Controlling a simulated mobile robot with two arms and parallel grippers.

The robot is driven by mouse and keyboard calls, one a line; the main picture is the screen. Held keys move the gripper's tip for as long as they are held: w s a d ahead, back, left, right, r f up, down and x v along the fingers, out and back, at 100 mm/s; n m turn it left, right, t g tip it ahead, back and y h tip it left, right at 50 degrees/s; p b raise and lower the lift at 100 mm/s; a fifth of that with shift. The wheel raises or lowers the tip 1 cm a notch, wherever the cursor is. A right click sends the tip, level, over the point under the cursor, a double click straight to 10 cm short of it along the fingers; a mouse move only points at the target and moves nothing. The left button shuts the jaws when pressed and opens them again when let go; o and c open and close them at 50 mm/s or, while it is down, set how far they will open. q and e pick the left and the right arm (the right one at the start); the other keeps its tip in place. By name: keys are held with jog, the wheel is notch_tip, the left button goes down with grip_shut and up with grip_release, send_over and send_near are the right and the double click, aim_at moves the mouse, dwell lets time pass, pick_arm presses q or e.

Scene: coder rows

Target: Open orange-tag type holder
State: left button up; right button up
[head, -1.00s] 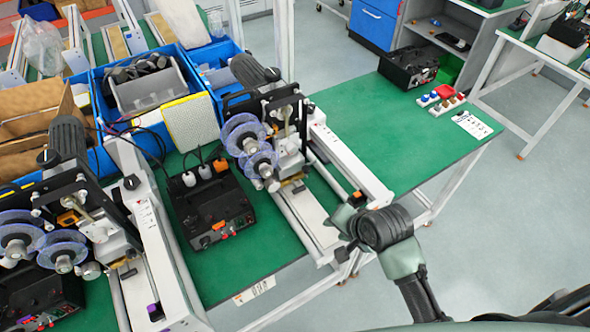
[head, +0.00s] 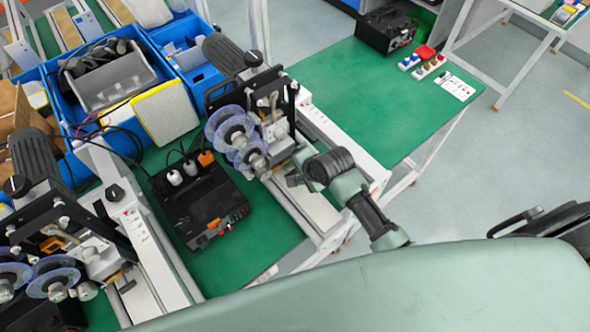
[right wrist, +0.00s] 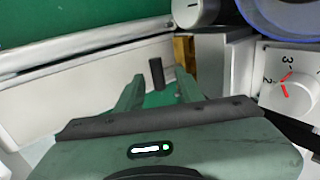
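The right coder machine (head: 275,118), with clear blue-rimmed reels, stands on the green table. My right gripper (right wrist: 160,75) is low at its front, beside the white rail. In the right wrist view its fingers are open, with a short black peg (right wrist: 156,72) showing between them; I cannot tell if they touch it. A brass-coloured block (right wrist: 183,50) and a white dial (right wrist: 290,92) with red marks are close by. No orange tag shows clearly on this machine; my arm hides part of its front. The left coder machine (head: 92,250) bears a small orange part (head: 53,243). My left gripper is not in view.
A black control box (head: 200,203) with an orange plug stands between the machines. Blue bins (head: 170,58) are behind.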

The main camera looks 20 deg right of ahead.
jog(key=shift+f, duration=0.1)
jog(key=shift+s, duration=0.15)
jog(key=shift+c, duration=0.7)
jog(key=c, duration=0.5)
grip_shut()
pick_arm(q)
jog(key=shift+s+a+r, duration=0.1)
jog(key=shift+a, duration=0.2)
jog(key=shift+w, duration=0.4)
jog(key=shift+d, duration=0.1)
